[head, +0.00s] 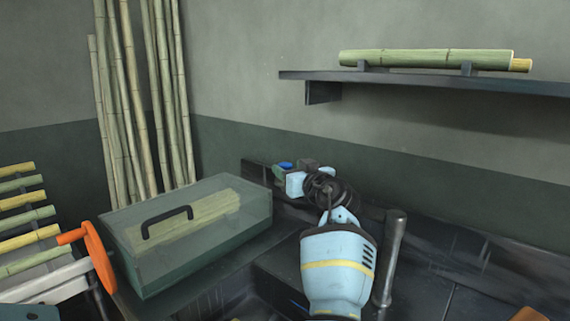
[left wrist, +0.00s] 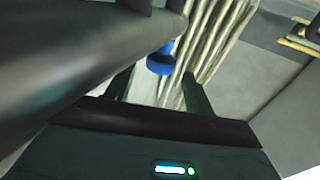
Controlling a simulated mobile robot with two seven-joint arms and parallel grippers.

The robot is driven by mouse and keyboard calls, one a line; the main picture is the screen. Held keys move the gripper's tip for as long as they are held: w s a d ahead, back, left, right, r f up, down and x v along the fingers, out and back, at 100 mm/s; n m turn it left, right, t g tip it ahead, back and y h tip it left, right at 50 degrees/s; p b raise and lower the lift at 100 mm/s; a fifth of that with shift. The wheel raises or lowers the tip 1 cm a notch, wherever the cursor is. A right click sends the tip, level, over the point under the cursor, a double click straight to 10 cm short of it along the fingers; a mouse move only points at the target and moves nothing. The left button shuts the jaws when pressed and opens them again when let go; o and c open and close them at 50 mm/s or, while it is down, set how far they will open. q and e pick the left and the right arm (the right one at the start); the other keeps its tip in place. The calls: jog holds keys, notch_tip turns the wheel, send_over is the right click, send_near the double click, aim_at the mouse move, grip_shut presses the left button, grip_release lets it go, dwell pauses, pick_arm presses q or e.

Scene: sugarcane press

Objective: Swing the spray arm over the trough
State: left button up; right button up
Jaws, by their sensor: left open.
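In the left wrist view my left gripper (left wrist: 158,80) is open, one dark finger on each side. A small blue round piece (left wrist: 160,61) shows between the fingers, apparently beyond the tips; I cannot tell whether they touch it. A large dark rounded bar (left wrist: 75,50) fills the upper left of that view. I cannot tell for certain whether these belong to the spray arm. In the head view a dark upright bar (head: 391,258) stands right of a light blue motor-like body (head: 338,262). The trough is not clear; a dark recess (head: 225,301) shows at the bottom. My right gripper is not in view.
A green clear-lidded box (head: 150,272) holds cane. An orange crank wheel (head: 100,257) is left of it. Bamboo poles (head: 130,100) lean on the wall behind. A wall shelf (head: 430,82) bears cane sections (head: 425,58). A coiled dark hose (head: 327,190) lies behind the light blue body.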

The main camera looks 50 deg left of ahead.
aim_at(288, 167)
pick_arm(q)
jog(key=shift+x, duration=1.9)
jog(key=shift+c, duration=0.4)
grip_shut()
